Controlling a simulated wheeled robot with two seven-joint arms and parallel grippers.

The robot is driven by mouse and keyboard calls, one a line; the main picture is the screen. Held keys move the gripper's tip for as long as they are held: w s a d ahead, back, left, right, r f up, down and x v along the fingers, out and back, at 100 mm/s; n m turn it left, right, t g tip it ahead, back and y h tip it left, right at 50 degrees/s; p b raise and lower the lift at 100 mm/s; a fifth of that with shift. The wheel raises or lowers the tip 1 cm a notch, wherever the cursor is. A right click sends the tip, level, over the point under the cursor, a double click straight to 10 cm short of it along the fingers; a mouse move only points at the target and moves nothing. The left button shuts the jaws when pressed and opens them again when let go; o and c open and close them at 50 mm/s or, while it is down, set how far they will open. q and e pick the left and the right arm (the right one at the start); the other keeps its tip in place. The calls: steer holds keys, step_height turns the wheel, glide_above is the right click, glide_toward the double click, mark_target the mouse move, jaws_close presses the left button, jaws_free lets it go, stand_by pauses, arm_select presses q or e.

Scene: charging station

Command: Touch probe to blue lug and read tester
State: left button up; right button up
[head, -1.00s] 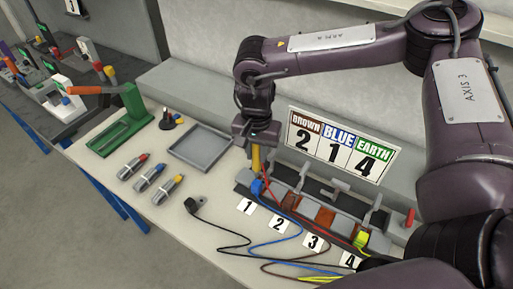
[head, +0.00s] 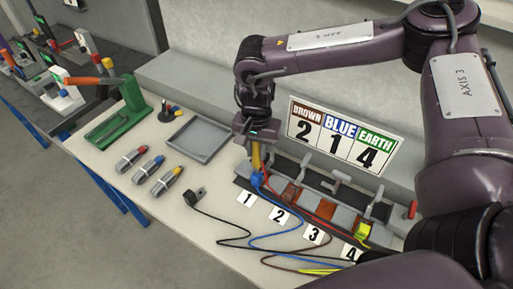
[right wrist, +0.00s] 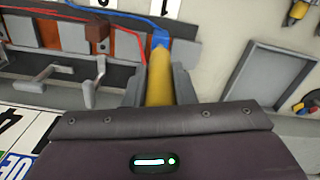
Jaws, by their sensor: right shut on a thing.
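My right gripper (head: 256,150) points down over the left end of the terminal block and is shut on a yellow probe-like handle (head: 256,160). The handle also shows between the fingers in the right wrist view (right wrist: 159,85). Its lower end meets or overlaps the blue lug (head: 257,179) near card 1; the exact contact is hidden. The lug shows at the handle's far end in the right wrist view (right wrist: 160,39), with a blue cable running from it. A red lead runs along the block. I cannot pick out a tester reading. My left gripper is not in view.
The terminal block (head: 330,210) has several levers and numbered cards. A sign (head: 341,138) reads brown 2, blue 1, earth 4. A grey tray (head: 200,139), a green lever tool (head: 118,115) and several colour-tipped tools (head: 148,169) lie left. A black plug (head: 193,196) lies in front.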

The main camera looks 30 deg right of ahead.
steer(key=shift+f, duration=0.4)
stand_by(0.9)
step_height(320, 180, up, 6)
steer(key=p, duration=0.5)
stand_by(0.3)
